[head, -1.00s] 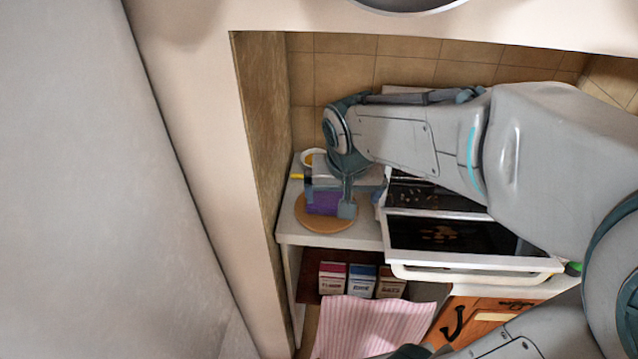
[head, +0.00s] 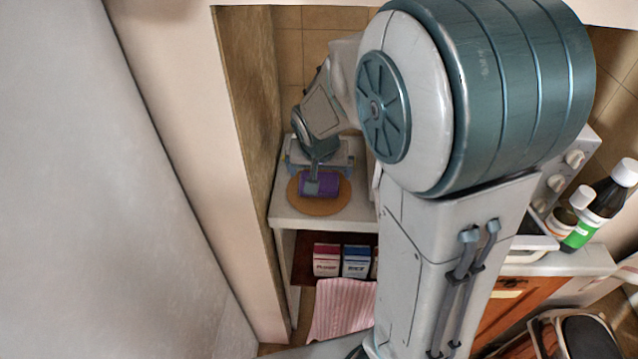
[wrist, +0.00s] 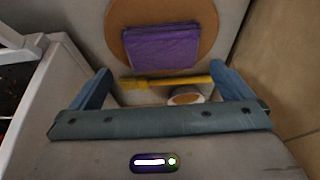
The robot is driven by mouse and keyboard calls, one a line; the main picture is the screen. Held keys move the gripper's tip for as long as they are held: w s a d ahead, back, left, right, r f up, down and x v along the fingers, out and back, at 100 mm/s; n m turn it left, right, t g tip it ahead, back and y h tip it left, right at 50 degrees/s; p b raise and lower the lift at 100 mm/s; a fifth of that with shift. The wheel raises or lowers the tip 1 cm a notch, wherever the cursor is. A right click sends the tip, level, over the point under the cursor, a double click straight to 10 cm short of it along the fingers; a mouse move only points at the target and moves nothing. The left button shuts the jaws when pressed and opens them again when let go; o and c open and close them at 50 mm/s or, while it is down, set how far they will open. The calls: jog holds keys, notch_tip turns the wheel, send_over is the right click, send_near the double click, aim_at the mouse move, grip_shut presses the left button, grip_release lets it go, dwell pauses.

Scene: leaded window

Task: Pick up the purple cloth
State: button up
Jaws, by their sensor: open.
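The purple cloth (head: 321,184) lies folded on a round tan board (head: 318,206) on the white counter. In the wrist view the cloth (wrist: 160,47) shows as a flat purple rectangle on the board (wrist: 116,40), beyond my fingertips. My gripper (wrist: 160,83) is open, with its two blue fingers wide apart and nothing held between them. In the head view my gripper (head: 317,165) is over the back of the board, and part of it hides some of the cloth.
A yellow-handled tool (wrist: 165,82) and a small white bowl (wrist: 186,98) are near my fingers in the wrist view. A wall closes the left side. Boxes (head: 327,260) stand on the shelf below, above a striped pink cloth (head: 342,308). Bottles (head: 600,210) stand far right.

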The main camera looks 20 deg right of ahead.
jog(key=shift+x, duration=2.7)
jog(key=shift+a, duration=0.15)
jog(key=c, duration=0.9)
notch_tip(320, 180, up, 10)
jog(key=o, duration=0.5)
jog(key=c, duration=0.3)
jog(key=shift+f, duration=0.1)
